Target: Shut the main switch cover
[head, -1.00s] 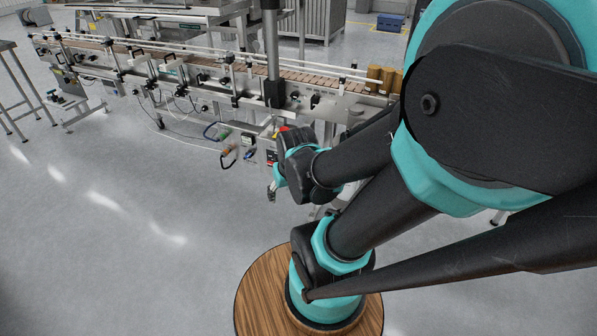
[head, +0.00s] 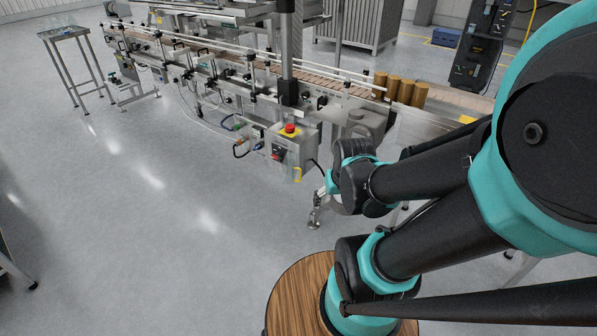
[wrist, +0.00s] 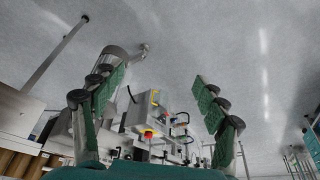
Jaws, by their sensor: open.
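The grey control box (head: 299,143) hangs on the front of the conveyor, with a red emergency stop on a yellow base (head: 289,129) on top. A small yellow-edged piece (head: 298,174), seemingly the main switch cover, sticks out at the box's lower front corner. In the wrist view its yellow edge (wrist: 155,97) shows between my fingers; its exact angle is too small to tell. My gripper (wrist: 158,82) is open and empty, with the box beyond the fingertips.
The conveyor (head: 215,65) runs along the back, with several brown cylinders (head: 405,90) at its right end. Cables with handles hang left of the box. A metal side table (head: 65,35) stands far left. The floor (head: 150,230) in front is clear.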

